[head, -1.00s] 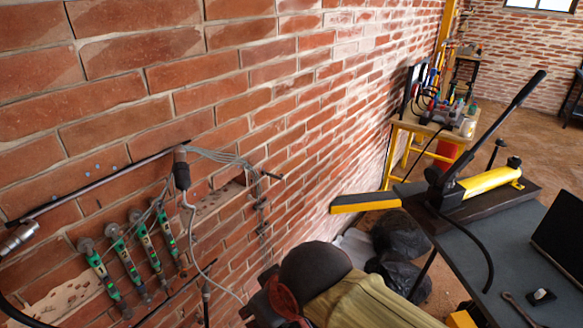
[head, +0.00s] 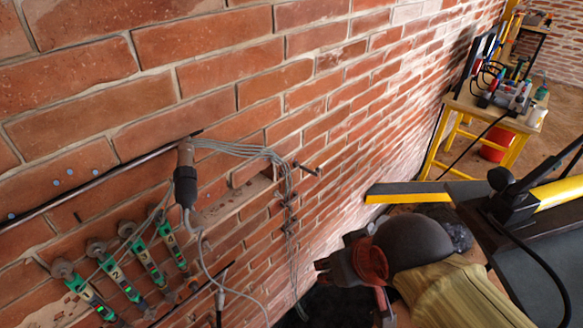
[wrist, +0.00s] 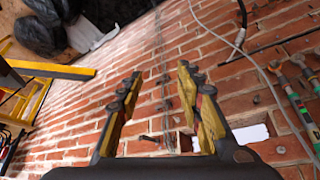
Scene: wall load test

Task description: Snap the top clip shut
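A bundle of thin grey cables (head: 290,183) runs down the brick wall, with several small dark clips along it. The uppermost dark piece (head: 307,169) sticks out from the wall like a short bar; it looks like the top clip, standing open, but is too small to be sure. It seems to show in the wrist view (wrist: 149,138), low between my fingers. Lower clips (head: 291,200) sit against the cables. My gripper (wrist: 160,78) is open and empty, facing the wall, its fingers on either side of the cable line and apparently apart from it. In the head view it is lower right of the clips.
Green numbered instruments (head: 133,262) hang at left, beside a dark cylinder (head: 185,185) with a loose cable. A yellow-edged bar (head: 410,194) juts from the dark bench (head: 535,262) at right. A yellow stand (head: 500,125) is behind. Black bags (wrist: 40,28) lie on the floor.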

